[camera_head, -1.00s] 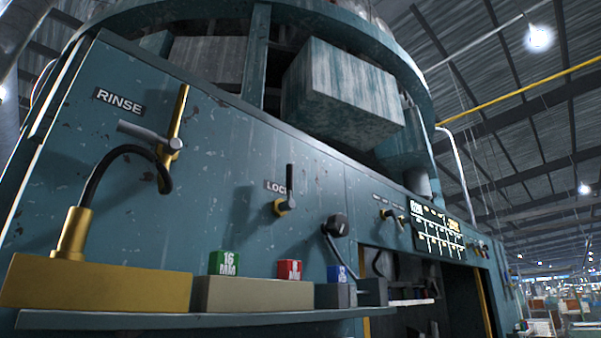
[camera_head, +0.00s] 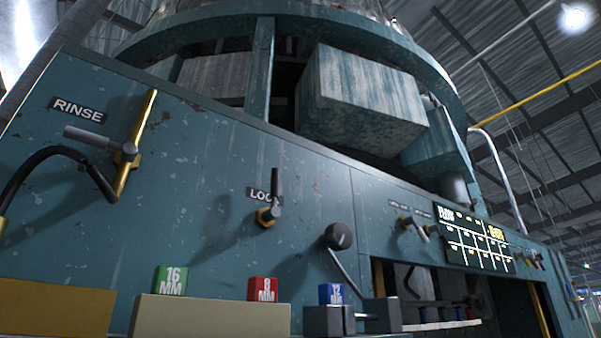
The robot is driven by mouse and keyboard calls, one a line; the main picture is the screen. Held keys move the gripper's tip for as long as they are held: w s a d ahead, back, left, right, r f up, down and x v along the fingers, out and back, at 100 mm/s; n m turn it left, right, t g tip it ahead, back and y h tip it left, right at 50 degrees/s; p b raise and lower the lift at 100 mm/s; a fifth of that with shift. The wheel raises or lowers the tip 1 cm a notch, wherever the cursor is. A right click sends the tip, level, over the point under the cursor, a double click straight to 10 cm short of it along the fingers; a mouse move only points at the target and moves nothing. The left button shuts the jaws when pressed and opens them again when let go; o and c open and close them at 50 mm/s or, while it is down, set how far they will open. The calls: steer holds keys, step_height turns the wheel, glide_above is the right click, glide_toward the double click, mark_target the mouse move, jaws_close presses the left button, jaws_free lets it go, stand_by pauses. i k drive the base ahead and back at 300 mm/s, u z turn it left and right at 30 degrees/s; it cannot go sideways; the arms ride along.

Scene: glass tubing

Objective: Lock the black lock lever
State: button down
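The black lock lever (camera_head: 276,188) is on the teal machine panel (camera_head: 200,190), beside a dark label (camera_head: 262,196) that reads LOCK, its last letter partly covered by the lever. My gripper is not in view, and nothing is seen touching the lever.
A rinse valve (camera_head: 124,153) with a black hose (camera_head: 45,155) is at the left. A black round knob (camera_head: 340,236) is right of the lever. Green (camera_head: 171,280), red (camera_head: 262,289) and blue (camera_head: 331,294) blocks stand below. A lit display (camera_head: 475,240) is at the right.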

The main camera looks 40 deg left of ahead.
mark_target(273, 213)
steer(key=u, duration=0.05)
steer(key=k, duration=0.85)
steer(key=u, duration=1.1)
steer(key=i, duration=0.55)
